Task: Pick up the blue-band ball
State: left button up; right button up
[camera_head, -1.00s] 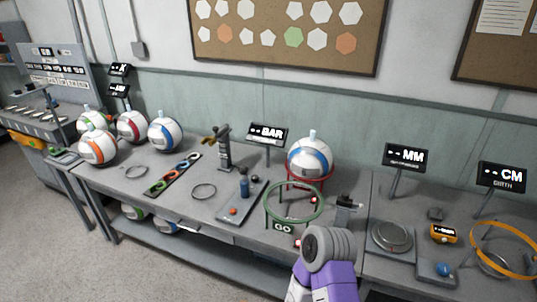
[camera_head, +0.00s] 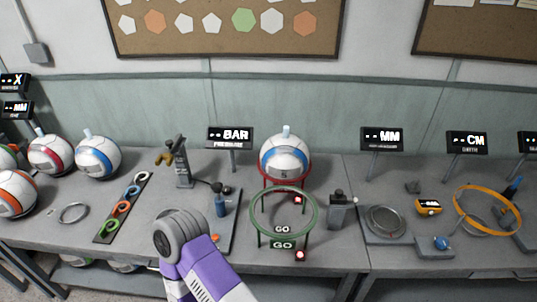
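A white ball with blue bands (camera_head: 285,153) sits on a red ring stand (camera_head: 284,184) at the back middle of the bench. A second white ball with blue bands (camera_head: 98,158) stands on the bench at left, beside the other balls. Both have a pale blue piece on top. A purple and grey link of one of my arms comes up from the bottom edge, left of middle, and covers part of the bench front. Neither of my grippers shows, so what they hold cannot be seen.
A green ring stand (camera_head: 282,212) marked GO stands in front of the ball on the red stand. A red-band ball (camera_head: 51,154) and an orange-band ball (camera_head: 14,193) stand at left. A BAR display (camera_head: 230,138) is behind the bench tools. An orange hoop (camera_head: 488,210) is at right.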

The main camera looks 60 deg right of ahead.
aim_at(284, 156)
jog(key=z, duration=0.65)
jog(key=i, duration=0.8)
jog(key=z, duration=0.9)
